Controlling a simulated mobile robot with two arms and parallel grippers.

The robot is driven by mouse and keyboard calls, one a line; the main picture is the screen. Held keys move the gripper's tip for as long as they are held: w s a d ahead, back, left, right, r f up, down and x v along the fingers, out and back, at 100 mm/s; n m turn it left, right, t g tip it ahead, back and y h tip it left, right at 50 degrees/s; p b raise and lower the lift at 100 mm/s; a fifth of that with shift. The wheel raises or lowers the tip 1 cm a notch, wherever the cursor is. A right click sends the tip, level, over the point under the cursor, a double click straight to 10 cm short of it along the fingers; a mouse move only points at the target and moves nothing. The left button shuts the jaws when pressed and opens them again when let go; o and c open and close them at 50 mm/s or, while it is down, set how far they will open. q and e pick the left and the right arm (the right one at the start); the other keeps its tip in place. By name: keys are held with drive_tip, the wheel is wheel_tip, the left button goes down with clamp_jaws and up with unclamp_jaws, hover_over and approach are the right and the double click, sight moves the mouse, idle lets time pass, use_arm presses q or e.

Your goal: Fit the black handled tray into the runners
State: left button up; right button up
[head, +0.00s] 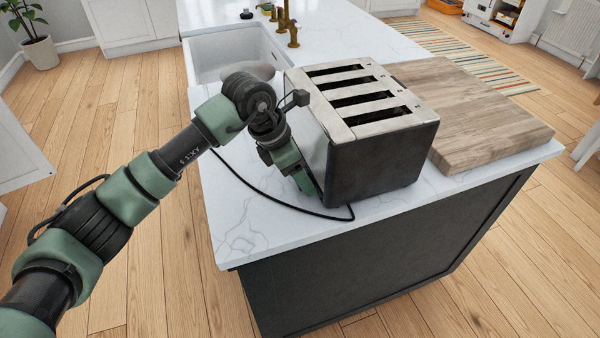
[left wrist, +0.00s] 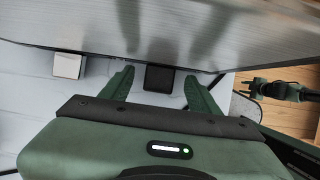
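A large toaster (head: 371,150) with a brushed metal top and several slots stands on the white counter. In the left wrist view its metal side (left wrist: 230,35) fills the top. A small black block (left wrist: 160,78), which looks like the tray's handle, shows at the toaster's lower edge. The rest of the tray and the runners are hidden. My left gripper (left wrist: 160,84) is open, its two green fingers apart on either side of the black block, with gaps visible. In the head view its fingertips are hidden by the toaster. My right gripper is not in the head view.
A thick wooden board (head: 470,115) lies right of the toaster. A sink (head: 235,52) with brass taps is behind. A black cord (head: 262,193) runs over the counter (head: 245,235), clear at its front left. A small pale block (left wrist: 68,65) shows under the toaster's edge.

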use_arm(q)
drive_tip(key=shift+a+r, duration=0.25)
drive_tip(key=shift+r, duration=0.15)
drive_tip(key=b+v, duration=0.1)
drive_tip(key=v, duration=0.5)
drive_tip(key=shift+r+b, duration=0.3)
drive_tip(key=shift+r, duration=0.15)
drive_tip(key=shift+s+a+f, duration=0.1)
drive_tip(key=shift+s+a, duration=0.05)
